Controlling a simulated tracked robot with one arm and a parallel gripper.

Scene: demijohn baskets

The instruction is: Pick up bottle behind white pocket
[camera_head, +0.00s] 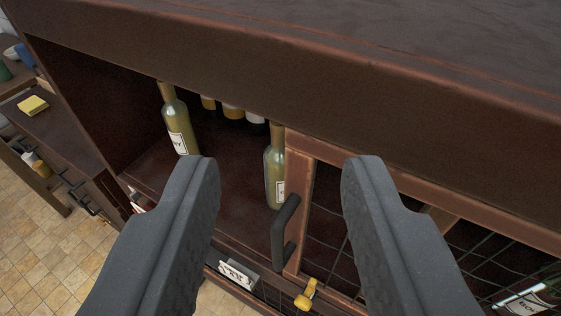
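A green bottle (178,125) with a white label stands upright on the cabinet's open shelf, left of centre. A white card in a holder (238,272) is on the front below the shelf. I cannot tell whether it is the white pocket. My gripper (282,172) is open, its two dark fingers wide apart in front of the cabinet. Nothing is seen held between them. The second bottle shows between the fingers, farther back.
A wire-mesh door (330,215) with a black handle (284,228) borders the opening on the right. The cabinet's thick top edge (300,80) overhangs it. Several bottles (232,112) stand deeper inside. A yellow object (306,295) is below the handle. Tiled floor (40,250) shows lower left.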

